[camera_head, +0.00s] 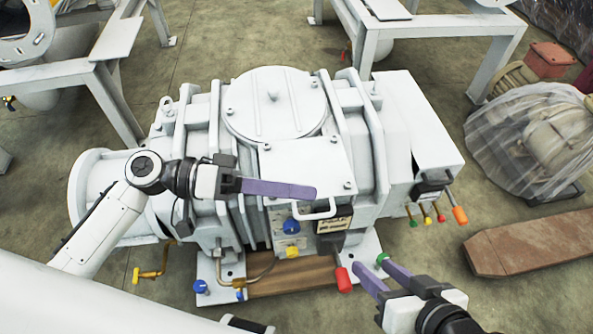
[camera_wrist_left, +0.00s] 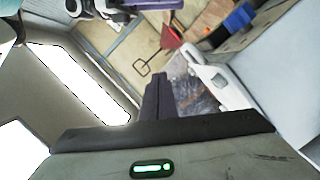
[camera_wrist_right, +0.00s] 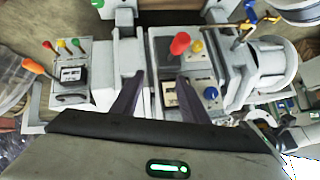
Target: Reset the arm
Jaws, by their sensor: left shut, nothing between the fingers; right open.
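My left gripper (camera_head: 280,189) is shut and empty, its purple fingers together in front of the upper body of the white screw vacuum machine (camera_head: 286,155). Its closed fingers also show in the left wrist view (camera_wrist_left: 157,97). My right gripper (camera_head: 377,273) is open and empty near the machine's front right foot. Its spread fingers in the right wrist view (camera_wrist_right: 158,92) point toward the machine's front. A red handle (camera_head: 343,279) stands just left of the right fingers, and no contact is visible. A green knob (camera_head: 382,260) is close to their tips.
Blue knobs (camera_head: 291,226) and a yellow knob (camera_head: 292,252) sit on the machine's front. An orange-tipped lever (camera_head: 460,215) sticks out at its right side. A plastic-wrapped machine (camera_head: 537,137) and a rusty beam (camera_head: 530,243) lie to the right. White frames (camera_head: 440,40) stand behind.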

